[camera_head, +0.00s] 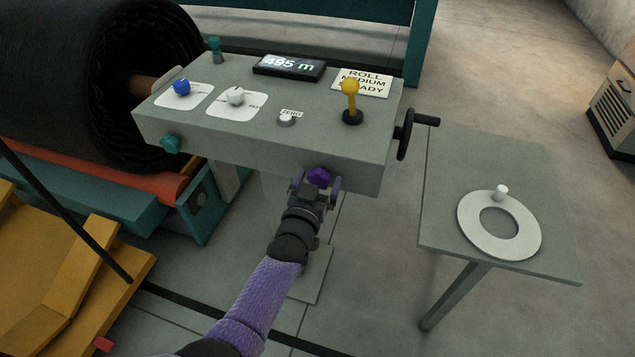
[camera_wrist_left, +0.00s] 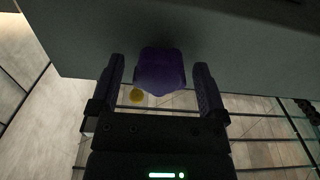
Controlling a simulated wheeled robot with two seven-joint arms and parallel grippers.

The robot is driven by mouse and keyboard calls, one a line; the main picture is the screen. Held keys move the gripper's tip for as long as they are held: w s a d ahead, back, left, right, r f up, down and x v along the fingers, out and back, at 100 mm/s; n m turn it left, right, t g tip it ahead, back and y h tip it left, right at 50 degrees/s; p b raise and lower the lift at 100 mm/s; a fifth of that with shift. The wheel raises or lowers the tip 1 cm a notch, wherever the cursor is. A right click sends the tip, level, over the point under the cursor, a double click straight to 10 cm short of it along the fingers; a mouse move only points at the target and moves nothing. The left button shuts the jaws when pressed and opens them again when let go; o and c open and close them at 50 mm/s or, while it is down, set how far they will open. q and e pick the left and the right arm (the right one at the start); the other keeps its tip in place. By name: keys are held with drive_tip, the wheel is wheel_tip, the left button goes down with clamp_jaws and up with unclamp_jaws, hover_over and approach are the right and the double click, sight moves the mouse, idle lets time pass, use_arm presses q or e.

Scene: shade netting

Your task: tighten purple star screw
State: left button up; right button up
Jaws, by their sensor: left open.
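The purple star screw (camera_head: 319,177) is a knob on the front face of the grey control box (camera_head: 240,145), low and right of centre. In the left wrist view the purple star screw (camera_wrist_left: 161,70) sits between the two fingers, with a visible gap on each side. My left gripper (camera_head: 316,186) is open around the screw, reaching up from below; its fingers also show in the left wrist view (camera_wrist_left: 160,84). My right gripper is not in view.
The box top carries a blue knob (camera_head: 181,88), a white knob (camera_head: 236,97), a yellow-topped lever (camera_head: 350,95) and a display (camera_head: 289,67). A teal star knob (camera_head: 171,144) is on the front left. A crank (camera_head: 410,130) and a side table (camera_head: 455,225) stand right.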

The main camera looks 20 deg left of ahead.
sight(318, 183)
use_arm(q)
drive_tip(key=shift+s+r+p, duration=0.1)
drive_tip(key=shift+s+p, duration=0.15)
drive_tip(key=shift+p, duration=0.05)
drive_tip(key=s+p, duration=0.2)
drive_tip(key=s, duration=0.1)
drive_tip(key=shift+s+p, duration=0.3)
drive_tip(key=shift+s, duration=0.05)
drive_tip(key=shift+s+a, duration=0.1)
drive_tip(key=shift+s, duration=0.3)
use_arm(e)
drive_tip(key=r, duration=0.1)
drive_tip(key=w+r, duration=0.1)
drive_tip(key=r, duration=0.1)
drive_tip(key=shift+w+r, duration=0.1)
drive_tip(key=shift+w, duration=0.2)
use_arm(q)
drive_tip(key=shift+o, duration=0.3)
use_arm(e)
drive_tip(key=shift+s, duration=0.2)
